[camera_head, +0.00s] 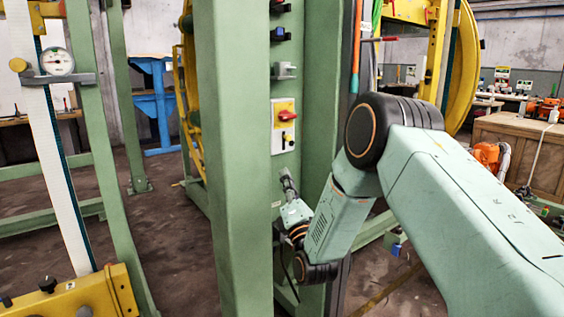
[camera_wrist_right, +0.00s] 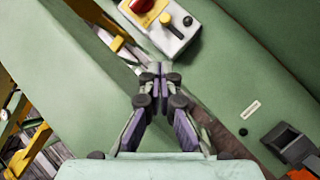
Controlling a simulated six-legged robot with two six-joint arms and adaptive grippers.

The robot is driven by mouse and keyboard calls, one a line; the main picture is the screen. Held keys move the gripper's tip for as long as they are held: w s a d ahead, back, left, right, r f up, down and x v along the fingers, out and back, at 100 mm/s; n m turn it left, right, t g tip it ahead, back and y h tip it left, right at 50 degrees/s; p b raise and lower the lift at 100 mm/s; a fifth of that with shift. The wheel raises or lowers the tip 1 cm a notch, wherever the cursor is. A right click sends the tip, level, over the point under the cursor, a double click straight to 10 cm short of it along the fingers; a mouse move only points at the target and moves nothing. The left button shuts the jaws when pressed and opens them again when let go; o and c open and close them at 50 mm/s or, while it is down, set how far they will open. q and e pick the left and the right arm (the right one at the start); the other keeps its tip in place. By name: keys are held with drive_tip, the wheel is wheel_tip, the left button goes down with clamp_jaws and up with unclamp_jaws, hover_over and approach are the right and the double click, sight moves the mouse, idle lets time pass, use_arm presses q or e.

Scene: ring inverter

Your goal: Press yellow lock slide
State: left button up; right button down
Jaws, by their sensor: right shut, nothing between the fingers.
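A light control box (camera_head: 277,146) with a yellow plate and a red knob (camera_head: 287,115) is mounted on the green column. Below the knob is a small yellow-and-dark part (camera_head: 288,139), which may be the yellow lock slide; it is too small to tell. In the right wrist view the box has a small yellow-tipped lever (camera_wrist_right: 166,19) beside the red knob (camera_wrist_right: 142,5). My right gripper (camera_head: 287,180) is shut and empty, below the box and apart from it. Its fingertips (camera_wrist_right: 160,68) meet in the right wrist view. My left gripper is not in view.
The green column (camera_head: 232,160) stands close on the left of my right gripper. Other small switches (camera_head: 280,34) sit above the box. A dark socket-like part (camera_wrist_right: 286,140) is at the lower right in the wrist view. A yellow wheel (camera_head: 462,70) stands behind my right arm.

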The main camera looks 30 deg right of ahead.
drive_tip(key=v, duration=0.3)
drive_tip(key=shift+s+f, duration=0.25)
drive_tip(key=shift+s, duration=0.1)
idle(0.3)
